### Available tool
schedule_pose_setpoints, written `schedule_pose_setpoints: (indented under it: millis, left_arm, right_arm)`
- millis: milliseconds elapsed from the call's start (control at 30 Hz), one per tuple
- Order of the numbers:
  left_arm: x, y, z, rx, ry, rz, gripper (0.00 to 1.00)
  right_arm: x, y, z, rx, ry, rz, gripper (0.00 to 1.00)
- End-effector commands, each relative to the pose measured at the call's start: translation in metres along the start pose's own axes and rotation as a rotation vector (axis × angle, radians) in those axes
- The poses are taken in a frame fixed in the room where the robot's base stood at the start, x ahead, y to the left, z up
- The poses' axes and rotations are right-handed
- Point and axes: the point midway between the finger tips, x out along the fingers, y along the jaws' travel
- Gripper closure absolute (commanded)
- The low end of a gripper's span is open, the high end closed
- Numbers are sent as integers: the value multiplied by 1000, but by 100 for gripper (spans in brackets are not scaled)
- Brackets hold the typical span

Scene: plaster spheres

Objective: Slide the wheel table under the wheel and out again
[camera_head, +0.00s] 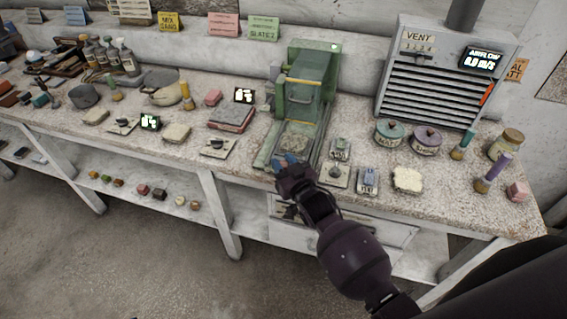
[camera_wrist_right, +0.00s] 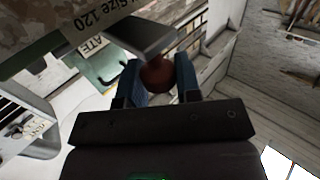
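The green wheel machine (camera_head: 313,75) stands at the back of the bench, with a clear front guard. Its wheel table (camera_head: 298,143) lies low in front of the guard and carries a rough greyish slab. My right gripper (camera_head: 287,163) is at the front edge of this table. In the right wrist view the blue fingers (camera_wrist_right: 160,82) stand on both sides of a dark red ball knob (camera_wrist_right: 157,73), which fills the gap between them. The wheel itself is hidden behind the guard. My left gripper is not in view.
Small labelled plates and switches (camera_head: 340,149) sit right of the machine, with lidded pots (camera_head: 390,132) behind. A red book-like block (camera_head: 231,117) lies to its left. The vent box (camera_head: 440,75) stands at the back right. Bench shelves below hold small pieces.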

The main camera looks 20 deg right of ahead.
Motion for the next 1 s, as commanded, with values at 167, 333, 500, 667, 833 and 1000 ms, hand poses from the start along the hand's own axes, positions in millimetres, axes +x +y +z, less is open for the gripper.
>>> schedule_pose_setpoints:
  millis: [167,333,500,667,833,1000]
  left_arm:
    - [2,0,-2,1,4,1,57]
    - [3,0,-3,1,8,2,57]
    - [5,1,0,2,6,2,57]
    - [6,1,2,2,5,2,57]
    - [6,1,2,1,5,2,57]
    - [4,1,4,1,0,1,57]
  right_arm:
    - [0,0,0,0,0,0,100]
    - [4,3,0,-2,1,-1,100]
    - [19,18,1,-4,1,-2,100]
    - [29,29,0,-1,1,0,100]
    - [29,29,0,0,1,0,100]
    - [29,29,-1,0,1,0,55]
